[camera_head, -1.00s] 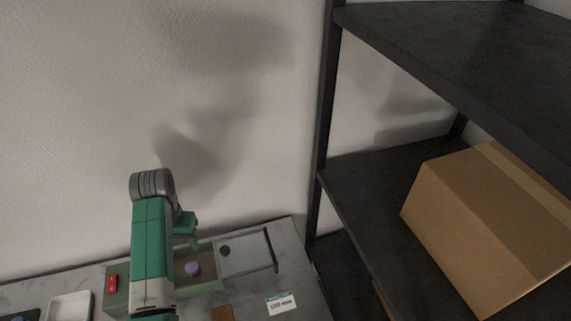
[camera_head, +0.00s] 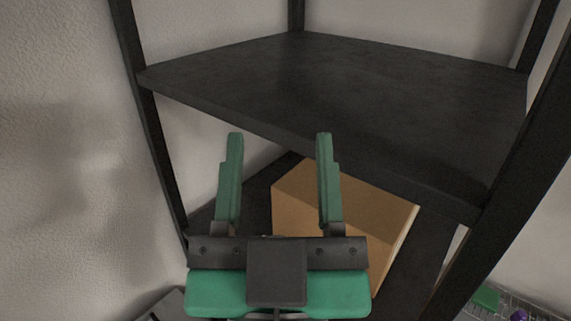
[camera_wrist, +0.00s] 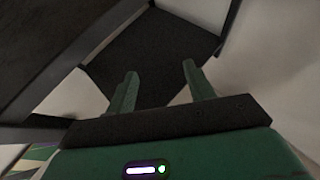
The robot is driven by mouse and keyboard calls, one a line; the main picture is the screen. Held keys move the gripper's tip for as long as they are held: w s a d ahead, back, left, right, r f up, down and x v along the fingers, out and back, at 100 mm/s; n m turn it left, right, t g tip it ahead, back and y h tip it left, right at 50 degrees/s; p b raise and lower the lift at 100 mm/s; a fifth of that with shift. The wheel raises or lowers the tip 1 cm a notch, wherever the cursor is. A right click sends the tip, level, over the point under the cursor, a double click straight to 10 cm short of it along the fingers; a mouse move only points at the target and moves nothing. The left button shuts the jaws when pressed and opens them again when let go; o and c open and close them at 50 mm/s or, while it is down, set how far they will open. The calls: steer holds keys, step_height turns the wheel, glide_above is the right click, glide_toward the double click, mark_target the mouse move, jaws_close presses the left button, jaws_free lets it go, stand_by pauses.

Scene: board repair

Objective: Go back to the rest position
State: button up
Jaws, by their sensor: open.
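My gripper (camera_head: 279,140) is open, with its two green fingers spread wide and nothing between them. In the head view it is at the bottom middle, in front of the dark shelf unit, its fingers pointing up the picture. They overlap the view of a cardboard box (camera_head: 390,215), which I see partly behind them. In the wrist view my gripper (camera_wrist: 160,72) shows both fingers apart against a dark shelf surface (camera_wrist: 155,50). I see no contact with the box or shelf.
A black shelf board (camera_head: 350,95) spans the upper middle, above the box. A dark post (camera_head: 515,165) stands at the right and another (camera_head: 150,120) at the left. At the bottom right, a green item (camera_head: 486,296) and a purple one (camera_head: 519,314) show partly. The pale wall is at the left.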

steer(key=shift+s+d+r+t, duration=0.2)
steer(key=shift+s+d+r, duration=0.15)
steer(key=shift+s, duration=0.25)
steer(key=shift+s+d+r+t, duration=0.25)
steer(key=shift+s+r, duration=0.1)
steer(key=shift+s, duration=0.2)
